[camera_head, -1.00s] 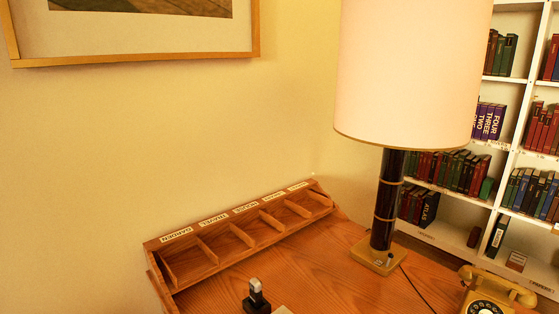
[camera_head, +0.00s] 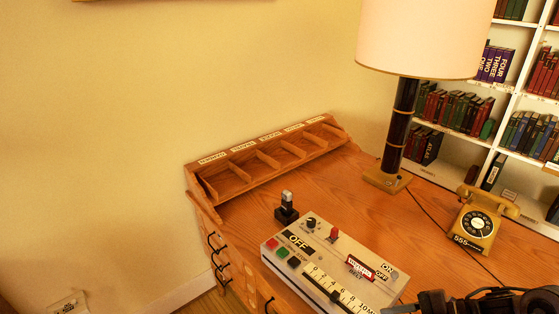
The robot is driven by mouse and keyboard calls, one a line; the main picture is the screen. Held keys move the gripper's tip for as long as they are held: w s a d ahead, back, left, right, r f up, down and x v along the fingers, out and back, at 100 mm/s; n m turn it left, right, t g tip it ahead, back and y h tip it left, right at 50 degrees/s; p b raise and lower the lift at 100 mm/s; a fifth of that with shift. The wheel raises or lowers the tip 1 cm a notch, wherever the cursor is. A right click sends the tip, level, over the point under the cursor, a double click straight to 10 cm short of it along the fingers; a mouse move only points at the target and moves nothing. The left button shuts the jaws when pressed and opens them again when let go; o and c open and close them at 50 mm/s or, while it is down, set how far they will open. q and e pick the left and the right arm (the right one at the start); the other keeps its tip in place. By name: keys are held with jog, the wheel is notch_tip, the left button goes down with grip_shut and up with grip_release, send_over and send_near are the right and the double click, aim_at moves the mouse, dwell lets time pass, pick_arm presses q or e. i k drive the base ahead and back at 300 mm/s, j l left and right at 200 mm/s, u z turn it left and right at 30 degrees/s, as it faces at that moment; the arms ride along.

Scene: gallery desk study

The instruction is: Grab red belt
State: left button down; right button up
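On the desk is a pale dictation-type machine (camera_head: 318,290) with an "OFF" label, small buttons, a numbered scale and a red switch. A small red-edged piece with white lettering (camera_head: 361,267) sits on its top, near a label that seems to read "BELT". I cannot tell whether this piece is the red belt. No other belt shows clearly.
A wooden sorter (camera_head: 239,185) with labelled compartments stands at the desk's back left. A lamp (camera_head: 398,125), a yellow telephone (camera_head: 478,222) and a small black upright item (camera_head: 287,208) stand on the desk. Dark, unclear objects (camera_head: 480,301) fill the bottom right. Bookshelves stand behind.

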aim_at(368, 274)
jog(key=k+j, duration=0.7)
jog(key=k, duration=0.1)
